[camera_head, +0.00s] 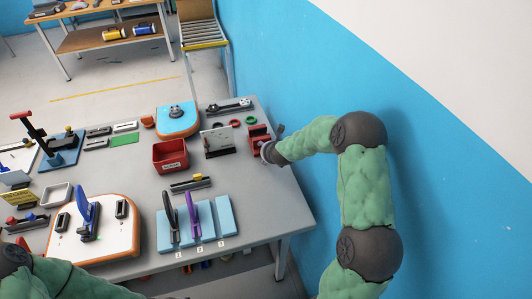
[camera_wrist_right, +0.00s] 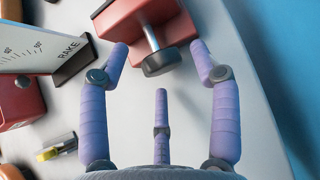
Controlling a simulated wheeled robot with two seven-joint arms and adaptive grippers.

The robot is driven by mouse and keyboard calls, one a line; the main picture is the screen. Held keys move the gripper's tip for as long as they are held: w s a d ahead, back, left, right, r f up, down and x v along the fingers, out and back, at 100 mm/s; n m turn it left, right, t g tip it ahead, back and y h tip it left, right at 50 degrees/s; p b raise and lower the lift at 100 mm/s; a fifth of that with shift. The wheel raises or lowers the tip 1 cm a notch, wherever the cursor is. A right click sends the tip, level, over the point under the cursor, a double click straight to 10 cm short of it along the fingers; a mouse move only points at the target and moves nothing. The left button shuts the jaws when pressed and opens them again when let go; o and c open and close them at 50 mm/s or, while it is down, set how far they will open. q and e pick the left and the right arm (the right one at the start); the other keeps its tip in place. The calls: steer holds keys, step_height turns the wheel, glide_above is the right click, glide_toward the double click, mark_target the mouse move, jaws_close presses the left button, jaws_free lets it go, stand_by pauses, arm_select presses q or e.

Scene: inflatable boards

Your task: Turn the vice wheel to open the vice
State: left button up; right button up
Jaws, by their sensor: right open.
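The red vice (camera_head: 259,138) stands near the right edge of the grey table. In the right wrist view, its red body (camera_wrist_right: 125,18) shows at the top, with a metal screw shaft ending in a dark round wheel (camera_wrist_right: 161,62). My right gripper (camera_head: 268,152) is at the vice in the head view, partly hiding it. In the right wrist view, my right gripper (camera_wrist_right: 160,58) is open, with a purple finger on each side of the wheel and a third below. The fingers appear apart from the wheel. My left arm shows at the bottom left, its gripper out of view.
A white angled gauge marked RAKE (camera_wrist_right: 35,45) stands left of the vice. A red bin (camera_head: 170,156), a blue-orange board (camera_head: 178,122) and a light blue rack with levers (camera_head: 224,214) are on the table (camera_head: 262,215). The blue wall (camera_head: 300,60) is close on the right.

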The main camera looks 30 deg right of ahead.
steer(key=shift+x, duration=0.8)
steer(key=c, duration=1.1)
steer(key=shift+r, duration=0.1)
steer(key=shift+c, duration=0.4)
